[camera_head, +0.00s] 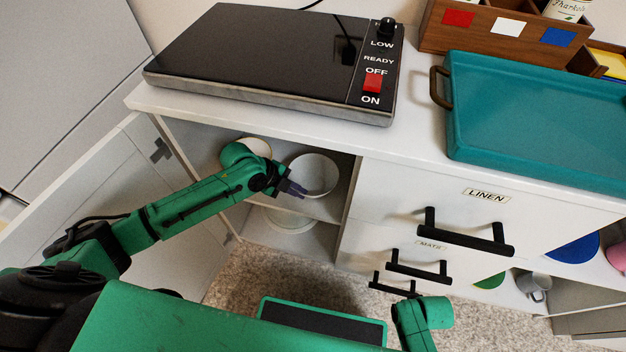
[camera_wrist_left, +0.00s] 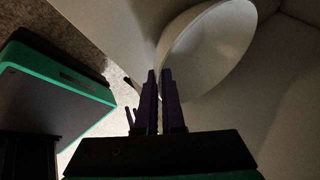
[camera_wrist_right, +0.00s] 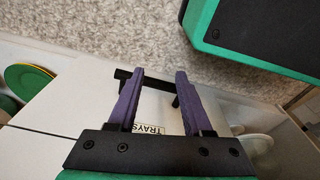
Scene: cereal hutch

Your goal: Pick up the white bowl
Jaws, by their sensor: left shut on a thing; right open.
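The white bowl (camera_head: 318,170) sits on the upper shelf of the open cabinet below the counter, at its right side. My left gripper (camera_head: 300,191) reaches into the cabinet at the bowl's near left edge. In the left wrist view the bowl (camera_wrist_left: 212,48) lies right at the fingertips, and the left gripper (camera_wrist_left: 158,76) is shut on its rim. I cannot tell whether the bowl is clear of the shelf. My right gripper (camera_wrist_right: 160,76) is open and empty, near a drawer front marked TRAYS.
Another white dish (camera_head: 257,146) is partly hidden behind my left wrist. White dishware (camera_head: 288,219) stands on the lower shelf. The cabinet door (camera_head: 120,200) is open at left. A hot plate (camera_head: 265,60) and a teal tray (camera_head: 540,120) are on the counter. Black drawer handles (camera_head: 468,234) stick out.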

